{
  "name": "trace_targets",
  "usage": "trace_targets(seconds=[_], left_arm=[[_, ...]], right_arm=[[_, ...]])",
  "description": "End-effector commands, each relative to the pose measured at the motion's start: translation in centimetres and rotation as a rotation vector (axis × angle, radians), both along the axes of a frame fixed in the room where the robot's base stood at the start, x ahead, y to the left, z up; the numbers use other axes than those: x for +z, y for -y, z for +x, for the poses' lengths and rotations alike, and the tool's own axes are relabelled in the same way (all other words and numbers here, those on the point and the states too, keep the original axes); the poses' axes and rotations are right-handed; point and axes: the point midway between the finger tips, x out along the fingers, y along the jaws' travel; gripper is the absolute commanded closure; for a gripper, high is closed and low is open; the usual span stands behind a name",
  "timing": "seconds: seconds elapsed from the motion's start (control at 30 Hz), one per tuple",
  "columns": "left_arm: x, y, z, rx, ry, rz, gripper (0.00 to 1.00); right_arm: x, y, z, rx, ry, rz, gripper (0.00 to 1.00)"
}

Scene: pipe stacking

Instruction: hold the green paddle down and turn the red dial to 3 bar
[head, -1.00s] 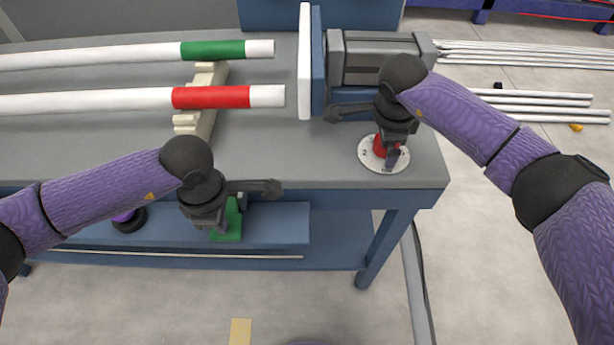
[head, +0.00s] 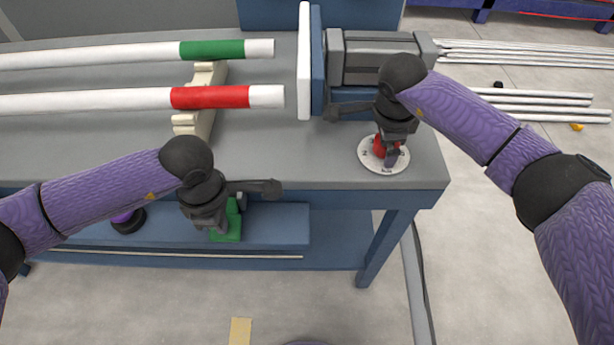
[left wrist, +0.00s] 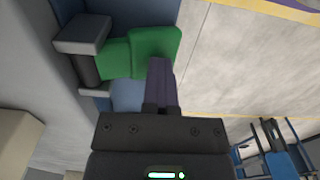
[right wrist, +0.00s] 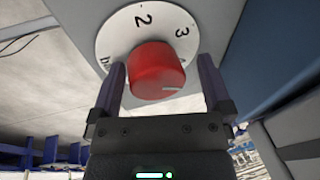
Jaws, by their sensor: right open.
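The red dial (right wrist: 157,70) sits on a round white plate (right wrist: 115,38) with the numbers 2 and 3 showing. A pale mark shows low on the dial's face; which number it lines up with, I cannot tell. My right gripper (right wrist: 162,85) is open, one finger on each side of the dial. In the head view the dial (head: 381,147) is partly covered by this gripper. The green paddle (left wrist: 155,52) is at the table's front, below the top. My left gripper (left wrist: 160,65) is shut, its fingers together with their tips at the paddle's edge. In the head view it partly hides the paddle (head: 233,225).
Two white pipes, one with a green band (head: 212,50) and one with a red band (head: 210,97), lie across a cream rest (head: 192,125) on the grey table (head: 290,160). A white upright plate (head: 304,70) and a grey machine stand behind the dial.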

Motion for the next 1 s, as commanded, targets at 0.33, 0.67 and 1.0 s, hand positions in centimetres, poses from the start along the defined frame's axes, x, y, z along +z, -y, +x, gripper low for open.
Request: trace_targets(seconds=[0.33, 0.67, 1.0], left_arm=[[0.0, -0.1, 0.1, 0.002, 0.004, 0.002, 1.0], [0.0, -0.1, 0.2, 0.003, 0.006, 0.002, 1.0], [0.1, -0.1, 0.2, 0.003, 0.007, 0.002, 1.0]], right_arm=[[1.2, 0.0, -0.1, 0.001, 0.002, 0.002, 0.0], [1.8, 0.2, -0.4, 0.001, 0.002, 0.001, 0.0], [1.8, 0.2, -0.4, 0.002, 0.003, 0.001, 0.38]])
